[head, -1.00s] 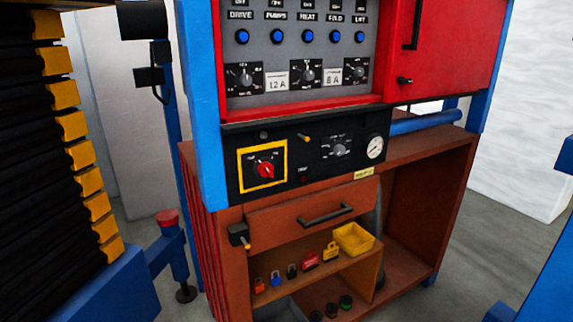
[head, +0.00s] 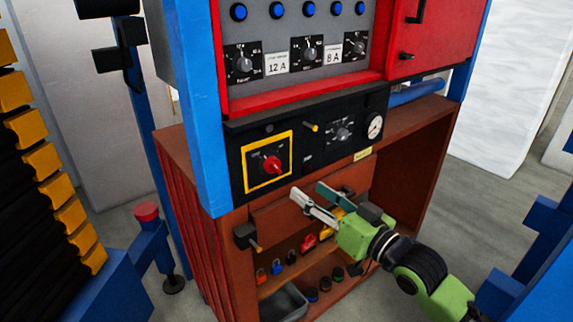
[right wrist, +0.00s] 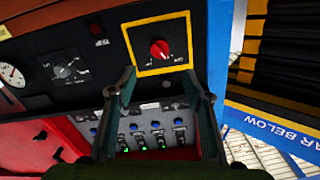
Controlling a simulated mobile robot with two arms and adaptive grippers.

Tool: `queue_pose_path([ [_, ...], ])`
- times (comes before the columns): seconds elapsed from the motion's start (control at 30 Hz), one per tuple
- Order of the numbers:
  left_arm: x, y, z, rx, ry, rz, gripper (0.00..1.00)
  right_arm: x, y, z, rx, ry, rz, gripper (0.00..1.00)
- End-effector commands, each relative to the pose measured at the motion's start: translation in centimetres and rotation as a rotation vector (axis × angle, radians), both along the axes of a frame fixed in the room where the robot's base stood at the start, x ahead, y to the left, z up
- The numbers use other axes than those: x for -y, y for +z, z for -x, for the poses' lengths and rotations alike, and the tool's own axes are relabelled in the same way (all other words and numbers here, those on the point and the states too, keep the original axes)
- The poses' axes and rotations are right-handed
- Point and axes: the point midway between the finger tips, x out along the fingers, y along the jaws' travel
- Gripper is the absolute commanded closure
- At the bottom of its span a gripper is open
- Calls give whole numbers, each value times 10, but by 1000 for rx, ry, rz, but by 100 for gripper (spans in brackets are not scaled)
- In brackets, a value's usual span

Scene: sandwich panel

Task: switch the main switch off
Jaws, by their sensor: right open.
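The main switch is a red rotary knob (head: 272,165) on a black plate with a yellow frame (head: 246,172), at the left of the black panel strip. In the head view my right gripper (head: 308,196) is open and empty, below and to the right of the knob, in front of the drawer. In the right wrist view, which is turned over, the red knob (right wrist: 159,49) shows beyond the two open fingers (right wrist: 165,88), apart from them. My left gripper is not in view.
The red cabinet door (head: 432,40) is at the upper right. A pressure gauge (head: 375,126) and a black dial (head: 340,132) sit right of the switch. A blue post (head: 199,110) stands just left of it. Padlocks (head: 277,266) lie on the shelf below.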

Motion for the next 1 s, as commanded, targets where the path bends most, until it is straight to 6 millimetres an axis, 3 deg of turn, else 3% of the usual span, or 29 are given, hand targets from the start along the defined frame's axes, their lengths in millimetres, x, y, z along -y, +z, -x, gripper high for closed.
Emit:
queue_pose_path([
  [0.23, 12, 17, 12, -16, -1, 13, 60, -29, 5, -39, 0, 0, -2, 54],
  [0.6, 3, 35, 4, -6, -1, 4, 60, -67, 1, -92, 0, -2, 0, 54],
  [1.0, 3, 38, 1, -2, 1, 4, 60, -76, -1, -105, 1, -2, 2, 54],
])
